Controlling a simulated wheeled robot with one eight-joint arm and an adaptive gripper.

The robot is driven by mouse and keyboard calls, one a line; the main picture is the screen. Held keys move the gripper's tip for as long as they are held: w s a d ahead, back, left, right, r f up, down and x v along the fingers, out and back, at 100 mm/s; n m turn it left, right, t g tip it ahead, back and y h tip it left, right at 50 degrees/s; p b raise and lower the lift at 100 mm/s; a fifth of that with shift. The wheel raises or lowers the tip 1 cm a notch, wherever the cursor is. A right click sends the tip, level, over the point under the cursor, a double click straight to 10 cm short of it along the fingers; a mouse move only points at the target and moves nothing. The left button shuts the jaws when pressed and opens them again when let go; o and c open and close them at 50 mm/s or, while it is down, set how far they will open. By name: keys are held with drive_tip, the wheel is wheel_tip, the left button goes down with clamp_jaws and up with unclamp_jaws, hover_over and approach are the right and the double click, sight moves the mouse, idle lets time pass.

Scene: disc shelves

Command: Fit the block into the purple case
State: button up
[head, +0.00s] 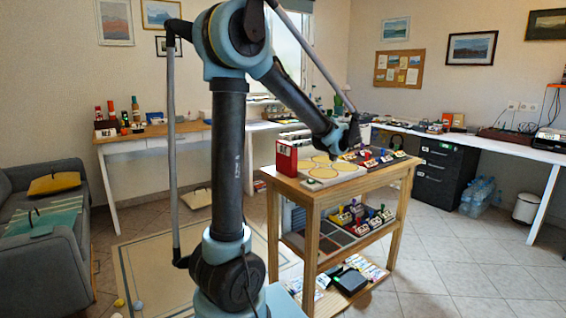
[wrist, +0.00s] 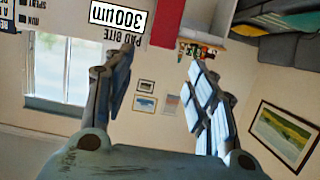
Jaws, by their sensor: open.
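My gripper (head: 350,134) is above the top of a wooden cart, near its back right part. In the wrist view its two fingers (wrist: 158,88) stand wide apart with nothing held between them. Several small coloured cases with labels sit on the cart's top (head: 374,158) and on its middle shelf (head: 360,217). They are too small to tell which is the purple case. I cannot pick out the block for certain in either view. A white label reading "300um" (wrist: 118,17) shows upside down close to the left finger.
The wooden cart (head: 312,192) carries a red box (head: 286,157) and a board with yellow circles (head: 326,168) on top. Its bottom shelf holds a dark box (head: 350,281). A sofa (head: 50,235) stands left, desks behind.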

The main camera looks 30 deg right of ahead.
sight(289, 144)
drive_tip(key=x, duration=1.3)
drive_tip(key=shift+s+d+f, duration=0.1)
drive_tip(key=shift+f, duration=0.05)
clamp_jaws()
